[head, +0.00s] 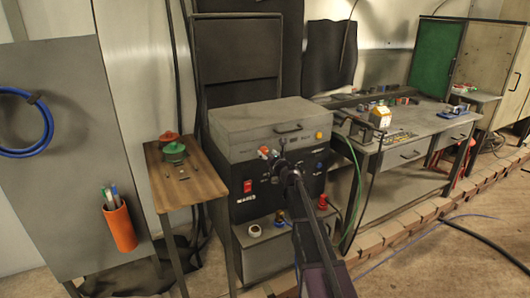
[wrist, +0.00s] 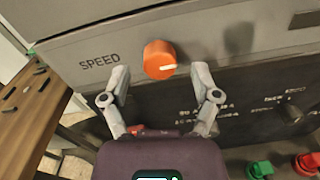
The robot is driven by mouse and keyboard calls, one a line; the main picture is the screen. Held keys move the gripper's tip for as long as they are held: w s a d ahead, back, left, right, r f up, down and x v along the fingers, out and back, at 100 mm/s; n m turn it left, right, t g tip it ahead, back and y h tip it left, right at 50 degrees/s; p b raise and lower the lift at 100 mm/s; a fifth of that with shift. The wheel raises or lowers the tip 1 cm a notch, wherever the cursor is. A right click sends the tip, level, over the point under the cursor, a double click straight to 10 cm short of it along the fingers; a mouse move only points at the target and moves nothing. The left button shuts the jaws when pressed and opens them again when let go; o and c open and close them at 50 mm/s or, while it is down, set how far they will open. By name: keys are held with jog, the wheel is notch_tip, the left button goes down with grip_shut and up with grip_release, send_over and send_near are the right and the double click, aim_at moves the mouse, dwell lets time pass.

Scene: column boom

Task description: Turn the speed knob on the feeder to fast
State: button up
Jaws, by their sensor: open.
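The orange speed knob (wrist: 160,60) is on the grey front panel of the feeder (wrist: 230,32), right of the word SPEED. A pale pointer line on the knob points right in the wrist view. My gripper (wrist: 160,80) is open, with one fingertip at each lower side of the knob; I cannot tell if they touch it. In the head view the feeder (head: 268,112) is a grey box on a black unit, and my gripper (head: 275,160) is in front of its left part.
A black panel (head: 243,205) with a red switch is below the feeder. A wooden side table (head: 185,190) with green and red items stands left. A workbench (head: 420,125) with small parts stands right. A green hose (head: 354,175) hangs right of the unit.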

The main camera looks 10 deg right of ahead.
jog(key=v, duration=0.9)
jog(key=shift+s, duration=0.15)
jog(key=s+a+f+n+g+y, duration=0.1)
jog(key=s+a+f+n+g, duration=0.45)
jog(key=s+n, duration=0.4)
jog(key=s+a+f+n+g+y, duration=0.1)
jog(key=s+a+f+n+g, duration=0.4)
jog(key=n, duration=0.7)
jog(key=s+d+f+n+g+h, duration=0.35)
jog(key=s+n, duration=0.35)
jog(key=s, duration=0.3)
jog(key=s+d+f+n+g+h, duration=0.35)
jog(key=s+f+n, duration=0.2)
jog(key=s, duration=0.45)
notch_tip(320, 180, up, 16)
jog(key=p, duration=1.5)
jog(key=shift+w+d+r+n, duration=0.2)
jog(key=shift+d+r+n, duration=0.1)
jog(key=shift+d, duration=0.1)
jog(key=shift+f, duration=0.1)
